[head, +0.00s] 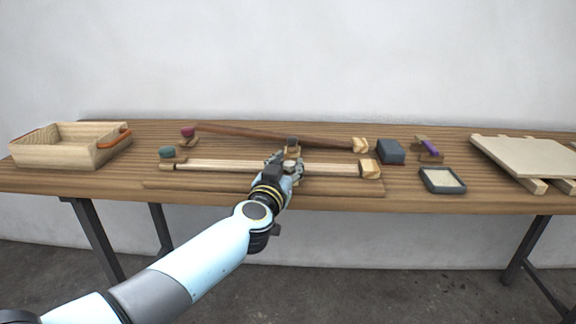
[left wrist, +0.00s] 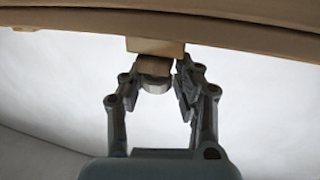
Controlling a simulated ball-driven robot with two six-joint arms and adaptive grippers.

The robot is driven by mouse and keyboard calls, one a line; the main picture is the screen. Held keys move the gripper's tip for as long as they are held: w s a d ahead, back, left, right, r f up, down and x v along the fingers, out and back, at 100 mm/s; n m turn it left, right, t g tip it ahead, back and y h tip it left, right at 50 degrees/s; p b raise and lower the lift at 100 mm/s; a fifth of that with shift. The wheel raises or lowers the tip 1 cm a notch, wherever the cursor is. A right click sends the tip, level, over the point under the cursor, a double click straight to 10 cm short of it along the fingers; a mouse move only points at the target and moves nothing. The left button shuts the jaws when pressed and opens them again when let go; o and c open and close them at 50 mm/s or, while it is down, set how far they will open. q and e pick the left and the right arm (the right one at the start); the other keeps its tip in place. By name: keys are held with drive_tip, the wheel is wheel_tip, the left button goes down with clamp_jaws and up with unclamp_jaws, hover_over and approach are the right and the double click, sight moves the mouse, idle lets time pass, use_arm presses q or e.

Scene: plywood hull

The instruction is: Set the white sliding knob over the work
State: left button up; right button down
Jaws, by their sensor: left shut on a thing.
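A pale wooden rail (head: 220,165) lies along the front of the workbench on a flat board, with a block (head: 370,168) at its right end. My left gripper (head: 285,166) is at the rail, right of its middle. In the left wrist view my left gripper (left wrist: 157,88) is shut on the white knob (left wrist: 156,84), a pale grey-white rounded piece. The knob joins a wooden block (left wrist: 156,48) against the long wooden edge. In the head view the gripper partly hides the knob. My right gripper is not in view.
A brown rail (head: 270,134) lies behind, with a dark knob (head: 292,141) nearby. Red (head: 188,131) and teal (head: 167,152) knobs are at left. A wooden crate (head: 70,152), dark box (head: 390,152), grey tray (head: 442,180) and pale board (head: 530,156) stand on the bench.

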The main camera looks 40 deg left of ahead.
sight(290, 162)
use_arm(q)
drive_tip(key=shift+d, duration=0.15)
clamp_jaws()
drive_tip(key=shift+a+x, duration=0.2)
drive_tip(key=shift+x, duration=1)
drive_tip(key=shift+w+a+f, duration=0.1)
drive_tip(key=shift+w+a, duration=0.05)
drive_tip(key=shift+w, duration=0.05)
drive_tip(key=shift+s, duration=0.1)
drive_tip(key=o, duration=1)
unclamp_jaws()
drive_tip(key=shift+w, duration=0.2)
drive_tip(key=shift+s, duration=0.3)
drive_tip(key=v, duration=1.1)
drive_tip(key=shift+s+d, duration=0.25)
drive_tip(key=shift+s, duration=0.05)
